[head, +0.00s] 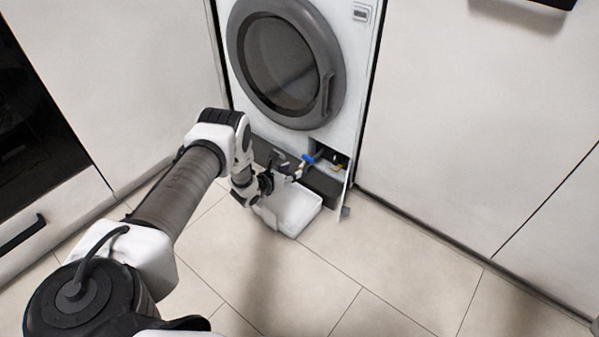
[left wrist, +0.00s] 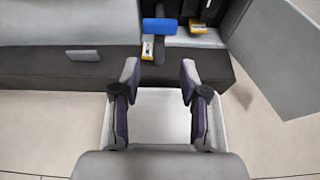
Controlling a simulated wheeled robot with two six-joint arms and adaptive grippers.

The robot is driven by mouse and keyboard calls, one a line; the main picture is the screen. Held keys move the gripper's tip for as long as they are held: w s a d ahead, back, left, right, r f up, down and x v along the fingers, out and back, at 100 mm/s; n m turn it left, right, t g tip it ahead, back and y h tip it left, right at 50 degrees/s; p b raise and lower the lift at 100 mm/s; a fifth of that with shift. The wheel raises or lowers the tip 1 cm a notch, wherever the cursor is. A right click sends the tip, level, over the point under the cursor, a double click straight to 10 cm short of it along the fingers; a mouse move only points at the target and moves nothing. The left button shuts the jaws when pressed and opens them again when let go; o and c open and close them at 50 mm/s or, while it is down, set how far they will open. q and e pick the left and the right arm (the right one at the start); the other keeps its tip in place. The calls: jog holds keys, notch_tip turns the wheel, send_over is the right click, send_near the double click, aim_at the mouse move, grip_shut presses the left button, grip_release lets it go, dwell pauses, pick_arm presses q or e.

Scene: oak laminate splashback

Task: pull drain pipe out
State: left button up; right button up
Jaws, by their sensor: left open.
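The drain pipe (left wrist: 159,53) is a short dark hose with a blue cap (left wrist: 159,26). It sits in the open service recess at the washing machine's lower right corner. In the head view the blue cap (head: 308,159) shows at the recess opening. My left gripper (left wrist: 159,76) is open and empty, its two fingers spread either side of the pipe's line, short of the pipe and apart from it. In the head view the left gripper (head: 284,166) is low before the machine, left of the cap. My right gripper is in neither view.
A white tray (head: 308,221) lies on the floor below the recess, under my left gripper. The recess flap (head: 347,188) stands open on the right. Yellow-tagged parts (left wrist: 196,26) flank the pipe. Tiled floor at the right front is clear.

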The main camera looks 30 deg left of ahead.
aim_at(304, 167)
pick_arm(q)
jog(key=b+x, duration=0.4)
jog(key=x, duration=0.1)
jog(key=f+b+x, duration=0.1)
jog(key=b+x, duration=0.1)
jog(key=shift+s+f, duration=0.1)
jog(key=shift+f, duration=0.1)
jog(key=shift+w, duration=0.2)
jog(key=shift+r, duration=0.15)
grip_shut()
